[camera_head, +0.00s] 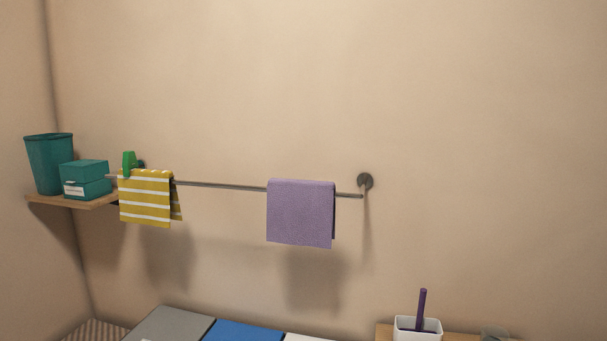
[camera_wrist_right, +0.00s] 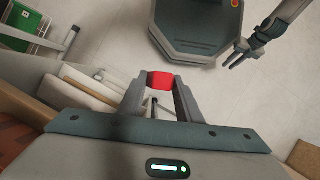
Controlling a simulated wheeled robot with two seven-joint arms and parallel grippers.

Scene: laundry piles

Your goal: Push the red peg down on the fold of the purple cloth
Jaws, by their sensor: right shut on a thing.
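The purple cloth (camera_head: 300,215) hangs folded over the right part of a thin wall rail (camera_head: 222,185), and no peg shows on its fold. My right gripper (camera_wrist_right: 160,83) is shut on the red peg (camera_wrist_right: 160,80), seen between its fingertips in the right wrist view. The peg's lower part is hidden by the fingers. In that view the right gripper is over the floor and the cloth does not show. My left gripper (camera_wrist_right: 230,62) shows at the right of that view, its fingers apart and empty. Neither gripper shows in the head view.
A yellow striped cloth (camera_head: 145,200) with a green peg (camera_head: 129,164) hangs at the rail's left. A shelf (camera_head: 75,203) holds a teal bin (camera_head: 50,165) and box (camera_head: 86,180). A white cup (camera_head: 417,330) stands below right. The rail between the cloths is clear.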

